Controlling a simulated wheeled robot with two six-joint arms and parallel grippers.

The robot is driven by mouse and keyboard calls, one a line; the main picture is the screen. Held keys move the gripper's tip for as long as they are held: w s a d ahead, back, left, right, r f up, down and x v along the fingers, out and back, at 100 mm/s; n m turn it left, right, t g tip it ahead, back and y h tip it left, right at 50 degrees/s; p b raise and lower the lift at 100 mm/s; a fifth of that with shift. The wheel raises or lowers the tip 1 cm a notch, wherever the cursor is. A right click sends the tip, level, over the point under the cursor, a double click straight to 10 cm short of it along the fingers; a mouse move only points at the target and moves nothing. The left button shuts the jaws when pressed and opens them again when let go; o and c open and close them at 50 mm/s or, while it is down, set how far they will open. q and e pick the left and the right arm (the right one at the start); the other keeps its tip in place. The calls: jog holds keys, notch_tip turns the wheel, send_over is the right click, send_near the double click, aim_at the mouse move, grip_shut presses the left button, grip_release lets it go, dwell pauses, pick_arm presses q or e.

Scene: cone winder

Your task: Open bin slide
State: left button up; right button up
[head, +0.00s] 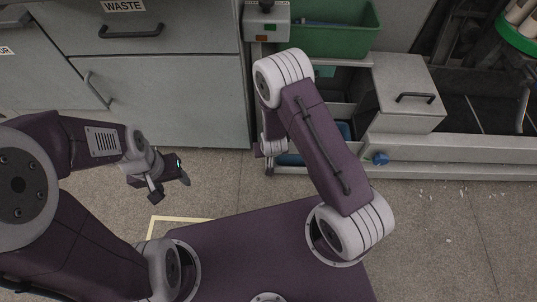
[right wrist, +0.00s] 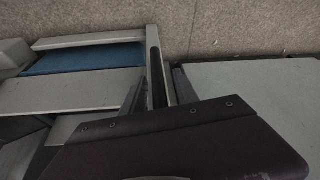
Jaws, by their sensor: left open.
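A grey box-shaped unit with a black bar handle (head: 415,97) stands at the right of centre in the head view; I cannot tell whether it is the bin slide. Blue bin parts (head: 345,131) show low behind my right arm. In the right wrist view, a blue surface (right wrist: 85,59) lies between pale grey edges. My right gripper (right wrist: 157,92) has its fingers on either side of a narrow grey rail with a dark slot (right wrist: 155,65); contact is unclear. My right arm mostly hides this gripper in the head view. My left gripper (head: 170,183) is open and empty above the floor.
A grey cabinet with a WASTE label (head: 123,6) and black handles stands at the back left. A green bin (head: 335,35) sits above the slide area.

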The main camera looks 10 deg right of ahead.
grip_shut()
dwell(1.4)
